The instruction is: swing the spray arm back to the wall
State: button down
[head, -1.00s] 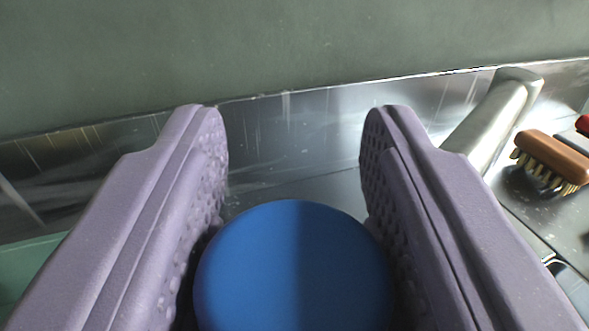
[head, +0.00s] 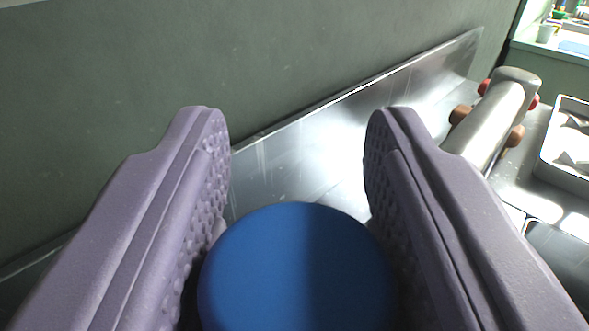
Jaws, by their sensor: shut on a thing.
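My gripper (head: 298,155) is shut on a round blue knob (head: 298,265), which sits between its two purple, dimpled fingers. A thick silver tube (head: 490,128) slants at the right, partly behind the right finger; it looks like the spray arm. Its link to the blue knob is hidden by my finger. The grey-green wall (head: 300,60) fills the upper left, with a shiny metal backsplash (head: 330,130) along its foot. A gap shows between the knob and the wall in this view.
A pale tray (head: 547,172) stands on the metal counter at the right edge. A dark basin (head: 562,258) opens at lower right.

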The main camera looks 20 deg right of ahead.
jog(key=shift+w+r, duration=0.1)
jog(key=shift+r, duration=0.1)
jog(key=c, duration=1)
grip_release()
jog(key=o, duration=0.3)
jog(key=shift+w+a+f, duration=0.15)
jog(key=shift+w+f, duration=0.05)
jog(key=shift+w, duration=0.1)
jog(key=shift+o, duration=0.2)
jog(key=shift+s, duration=0.1)
jog(key=p+v, duration=0.1)
jog(key=v, duration=0.6)
jog(key=shift+s+p, duration=0.3)
jog(key=shift+s, duration=0.1)
jog(key=shift+a, duration=0.1)
